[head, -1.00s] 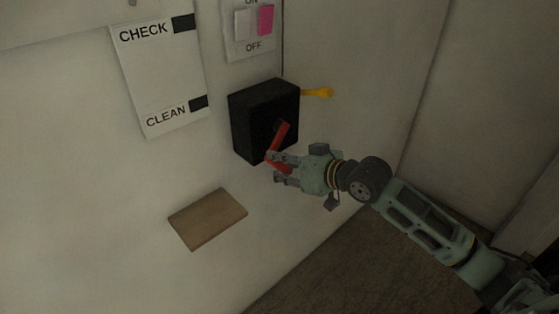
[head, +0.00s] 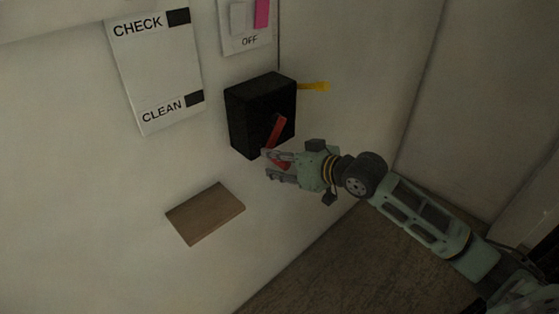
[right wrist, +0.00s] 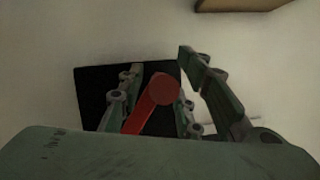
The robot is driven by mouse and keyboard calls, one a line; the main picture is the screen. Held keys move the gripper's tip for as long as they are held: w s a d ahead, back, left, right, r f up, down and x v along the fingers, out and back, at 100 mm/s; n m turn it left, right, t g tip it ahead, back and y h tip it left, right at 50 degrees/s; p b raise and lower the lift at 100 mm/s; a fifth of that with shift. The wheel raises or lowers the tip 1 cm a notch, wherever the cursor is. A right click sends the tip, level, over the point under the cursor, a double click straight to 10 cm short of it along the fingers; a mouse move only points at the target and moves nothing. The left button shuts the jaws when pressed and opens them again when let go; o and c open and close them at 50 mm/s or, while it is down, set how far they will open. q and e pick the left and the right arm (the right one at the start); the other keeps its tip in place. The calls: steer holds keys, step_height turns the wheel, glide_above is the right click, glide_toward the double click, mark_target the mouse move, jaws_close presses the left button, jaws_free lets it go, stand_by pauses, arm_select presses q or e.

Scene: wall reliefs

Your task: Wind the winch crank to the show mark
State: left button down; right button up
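The winch is a black box (head: 262,112) on the pale wall, with a red crank (head: 277,130) on its front. The crank arm slants down and left in the head view; its red grip end lies among my fingers. My right gripper (head: 268,164) is at the crank's lower end, its fingers apart on either side of the grip. In the right wrist view the round red grip end (right wrist: 164,88) shows between the fingers of the gripper (right wrist: 160,66), with a gap towards the right finger. I cannot make out a show mark. My left gripper is not in view.
A yellow lever (head: 314,86) sticks out right of the winch. A CHECK/CLEAN panel (head: 158,68) and an OFF switch plate (head: 236,40) with a pink part are above. A brown wooden block (head: 205,213) is on the wall below. Floor shows at lower right.

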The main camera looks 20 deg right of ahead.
steer(key=v, duration=0.6)
steer(key=shift+s+d+r, duration=0.1)
steer(key=shift+s+d, duration=0.1)
steer(key=shift+s, duration=0.05)
steer(key=shift+s+d+r, duration=0.1)
steer(key=shift+s+r, duration=0.1)
steer(key=shift+s, duration=0.15)
